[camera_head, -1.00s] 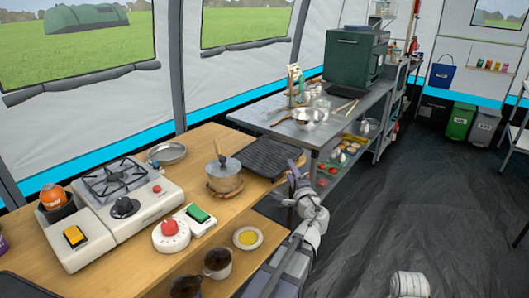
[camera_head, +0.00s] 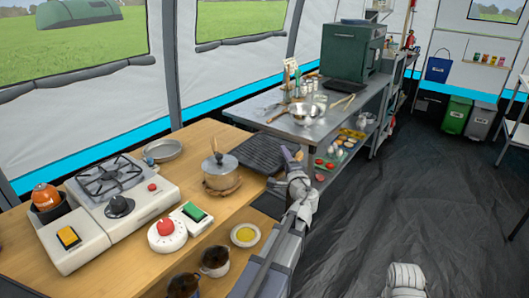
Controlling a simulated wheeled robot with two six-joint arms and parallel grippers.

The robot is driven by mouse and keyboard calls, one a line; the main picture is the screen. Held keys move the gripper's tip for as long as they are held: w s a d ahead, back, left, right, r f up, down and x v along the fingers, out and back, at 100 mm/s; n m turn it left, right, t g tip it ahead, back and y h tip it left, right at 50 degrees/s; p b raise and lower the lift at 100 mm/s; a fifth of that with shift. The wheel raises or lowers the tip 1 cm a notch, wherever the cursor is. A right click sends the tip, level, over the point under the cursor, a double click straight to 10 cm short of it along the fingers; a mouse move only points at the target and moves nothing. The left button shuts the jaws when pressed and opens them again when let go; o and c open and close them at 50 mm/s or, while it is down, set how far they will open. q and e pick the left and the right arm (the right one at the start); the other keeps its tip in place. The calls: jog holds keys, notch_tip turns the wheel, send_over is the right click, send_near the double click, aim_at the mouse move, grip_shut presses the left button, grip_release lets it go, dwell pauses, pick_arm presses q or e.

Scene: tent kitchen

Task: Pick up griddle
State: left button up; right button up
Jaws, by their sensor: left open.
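The griddle (camera_head: 258,152) is a flat, dark, ridged plate lying at the far right end of the wooden counter, beside the metal table. My left gripper (camera_head: 291,154) is open and empty at the griddle's right edge, with its fingertips close to that edge. I cannot tell whether they touch it. The gripper and wrist hide a little of the griddle's near right side.
A lidded pot (camera_head: 220,173) stands just left of the griddle on the wooden counter (camera_head: 205,133). The metal table (camera_head: 270,107) adjoins behind.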

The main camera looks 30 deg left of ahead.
pick_arm(q)
jog(key=x, duration=0.3)
jog(key=shift+d, duration=0.1)
grip_shut()
dwell(1.3)
